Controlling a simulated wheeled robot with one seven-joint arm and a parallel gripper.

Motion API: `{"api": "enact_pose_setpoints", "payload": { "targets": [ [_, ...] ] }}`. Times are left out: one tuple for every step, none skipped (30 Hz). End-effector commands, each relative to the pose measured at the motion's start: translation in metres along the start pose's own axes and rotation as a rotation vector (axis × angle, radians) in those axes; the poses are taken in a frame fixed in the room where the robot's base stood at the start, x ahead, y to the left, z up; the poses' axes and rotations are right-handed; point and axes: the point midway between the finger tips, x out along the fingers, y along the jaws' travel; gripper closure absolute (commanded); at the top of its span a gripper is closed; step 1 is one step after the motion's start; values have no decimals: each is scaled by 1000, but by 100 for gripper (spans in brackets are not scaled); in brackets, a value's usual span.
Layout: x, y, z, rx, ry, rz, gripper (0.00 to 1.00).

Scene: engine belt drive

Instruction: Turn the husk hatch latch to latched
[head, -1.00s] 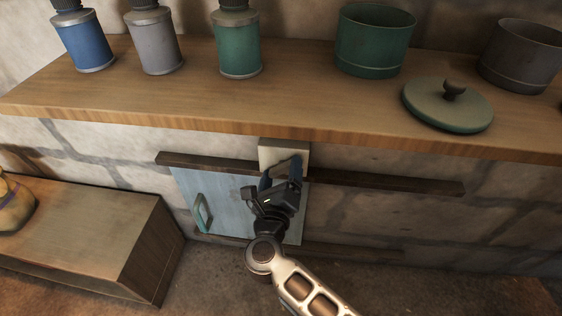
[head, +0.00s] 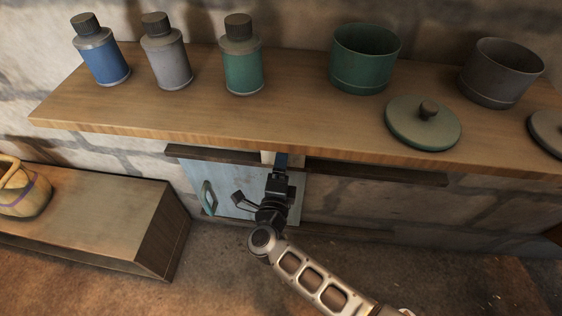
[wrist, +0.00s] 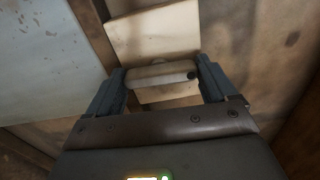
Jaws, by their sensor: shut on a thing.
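The husk hatch is a pale blue panel (head: 232,182) with a teal handle (head: 208,197), set between dark rails under the shelf. It also shows at the left of the wrist view (wrist: 40,60). A cream plate (head: 267,157) at the hatch's upper right is partly hidden by the shelf edge and my gripper. In the wrist view this plate (wrist: 155,32) lies behind a pale bar, apparently the latch (wrist: 158,73), with a dark spot at its right end. My gripper (head: 281,160) is shut on this bar, a finger at each end (wrist: 160,80).
A wooden shelf (head: 300,125) overhangs the hatch closely. It carries several bottles, a green pot (head: 364,60), a grey pot (head: 502,75) and a lid (head: 422,128). A low wooden box (head: 90,205) with a basket (head: 22,190) stands at left.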

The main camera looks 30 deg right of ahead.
Motion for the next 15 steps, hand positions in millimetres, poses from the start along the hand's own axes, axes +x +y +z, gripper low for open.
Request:
{"api": "enact_pose_setpoints", "payload": {
  "targets": [
    [0, -1, 1, -17, -2, 1, 45],
    [0, -1, 1, -26, -2, 1, 45],
    [0, -1, 1, -35, -2, 1, 45],
    [0, -1, 1, -42, -2, 1, 45],
    [0, -1, 1, -47, -2, 0, 45],
    [0, 0, 1, -54, -2, 0, 45],
    [0, 0, 1, -58, -3, 0, 45],
    [0, 0, 1, -61, -3, 0, 45],
    [0, 0, 1, -64, -3, 0, 45],
    [0, 0, 1, -66, -3, 0, 45],
    [0, 0, 1, -67, -3, 0, 45],
    [0, 0, 1, -68, -3, 0, 45],
    [0, 0, 1, -69, -3, 0, 45],
    [0, 0, 1, -69, -3, 0, 45],
    [0, 0, 1, -69, -3, 0, 45]
  ]
}}
